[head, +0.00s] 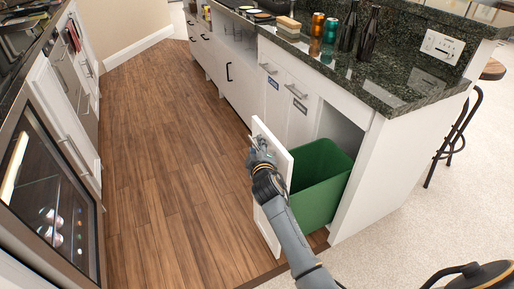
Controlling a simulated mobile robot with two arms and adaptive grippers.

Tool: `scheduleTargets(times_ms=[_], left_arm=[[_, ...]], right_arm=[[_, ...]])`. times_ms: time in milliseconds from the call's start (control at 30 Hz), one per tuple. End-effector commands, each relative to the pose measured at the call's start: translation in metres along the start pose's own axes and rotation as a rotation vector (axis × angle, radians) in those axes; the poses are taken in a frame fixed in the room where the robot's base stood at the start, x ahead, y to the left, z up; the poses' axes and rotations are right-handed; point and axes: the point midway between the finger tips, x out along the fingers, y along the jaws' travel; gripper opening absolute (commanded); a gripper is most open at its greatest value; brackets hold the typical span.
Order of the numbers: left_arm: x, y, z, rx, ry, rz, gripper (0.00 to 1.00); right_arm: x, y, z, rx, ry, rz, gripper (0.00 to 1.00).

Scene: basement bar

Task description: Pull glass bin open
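The glass bin is a green bin (319,180) in a pull-out unit at the near end of the white island. Its white front panel (272,135) stands well out from the cabinet, so the bin's open top shows. My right gripper (257,147) is at the outer face of this panel, near its top, where a handle would be. The panel's handle is hidden or too small to make out. The fingers are small and partly covered by my wrist, so their grip is unclear. My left gripper is not in view.
Two labelled white fronts (298,110) beside the bin are closed. Bottles (367,35) and cans (330,30) stand on the dark stone counter (385,85). A glass-door fridge (50,195) is at left. The wooden floor (170,170) between is clear. A stool (458,125) stands at right.

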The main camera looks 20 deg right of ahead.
Motion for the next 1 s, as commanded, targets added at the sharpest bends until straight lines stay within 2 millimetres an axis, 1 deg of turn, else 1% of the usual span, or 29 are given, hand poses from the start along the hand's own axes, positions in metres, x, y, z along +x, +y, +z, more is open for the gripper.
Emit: scheduleTargets(times_ms=[133,267,367,600,700,800,1000], left_arm=[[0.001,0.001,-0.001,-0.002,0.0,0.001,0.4],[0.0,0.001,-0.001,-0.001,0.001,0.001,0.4],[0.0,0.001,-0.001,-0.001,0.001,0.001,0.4],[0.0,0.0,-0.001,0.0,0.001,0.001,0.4],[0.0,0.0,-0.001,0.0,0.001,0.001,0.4],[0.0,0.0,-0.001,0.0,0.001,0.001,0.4],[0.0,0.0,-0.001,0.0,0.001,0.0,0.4]], right_arm=[[-0.003,0.0,0.0,0.0,0.0,0.001,0.34],[-0.016,-0.001,0.0,0.0,0.001,0.0,0.34],[-0.034,-0.001,0.001,0.001,0.0,-0.001,0.34],[-0.086,-0.001,0.001,0.001,0.0,-0.001,0.34],[-0.102,-0.001,0.0,0.001,0.001,-0.002,0.34],[-0.113,-0.001,0.0,0.0,0.0,-0.001,0.34],[-0.12,0.0,0.0,0.0,-0.001,0.0,0.34]])
